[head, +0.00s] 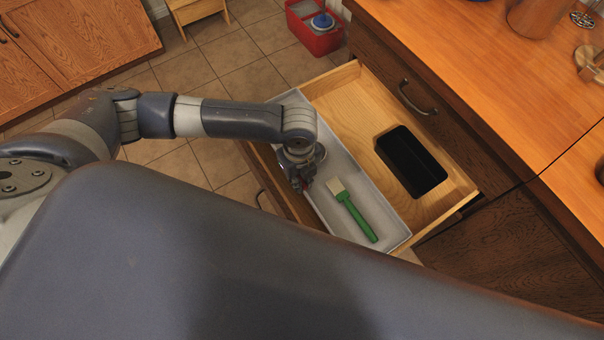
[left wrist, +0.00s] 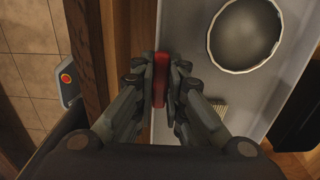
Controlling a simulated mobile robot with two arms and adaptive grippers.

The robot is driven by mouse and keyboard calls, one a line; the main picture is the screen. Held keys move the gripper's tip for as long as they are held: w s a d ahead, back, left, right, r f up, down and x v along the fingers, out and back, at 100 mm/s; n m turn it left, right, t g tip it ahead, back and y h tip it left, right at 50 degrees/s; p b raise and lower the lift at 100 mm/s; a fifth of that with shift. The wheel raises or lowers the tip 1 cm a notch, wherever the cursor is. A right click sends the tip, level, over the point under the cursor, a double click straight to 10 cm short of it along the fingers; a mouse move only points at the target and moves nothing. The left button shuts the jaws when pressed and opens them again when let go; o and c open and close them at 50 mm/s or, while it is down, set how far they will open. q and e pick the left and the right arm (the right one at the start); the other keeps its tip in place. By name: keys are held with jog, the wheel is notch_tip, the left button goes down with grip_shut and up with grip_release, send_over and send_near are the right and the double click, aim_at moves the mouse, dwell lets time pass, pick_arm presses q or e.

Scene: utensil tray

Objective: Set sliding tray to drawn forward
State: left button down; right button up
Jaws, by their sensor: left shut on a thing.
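The sliding tray (head: 335,216) is a long grey tray in the open wooden drawer, lying along the front end of the drawer beside the drawer front. It also shows in the left wrist view (left wrist: 190,30). My left gripper (head: 306,186) is at the tray's front edge. In the left wrist view its fingers are shut on a red grip (left wrist: 160,75) at that edge. A green-handled brush (head: 356,215) and a round grey bowl (left wrist: 245,38) lie in the tray. My arm hides much of the bowl in the head view. My right gripper is not in view.
A black box (head: 410,162) sits on the bare drawer floor (head: 350,105) behind the tray, with free wood around it. The wooden counter (head: 480,75) is to the right. A red bin (head: 318,32) stands on the tiled floor.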

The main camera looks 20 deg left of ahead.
pick_arm(q)
jog(key=c, duration=1.6)
grip_release()
jog(key=shift+s+a, duration=0.2)
jog(key=shift+s, duration=0.05)
jog(key=shift+c, duration=0.2)
jog(key=shift+w+r, duration=0.1)
jog(key=shift+r, duration=0.05)
jog(key=shift+d+r, duration=0.1)
jog(key=shift+r, duration=0.25)
notch_tip(320, 180, up, 11)
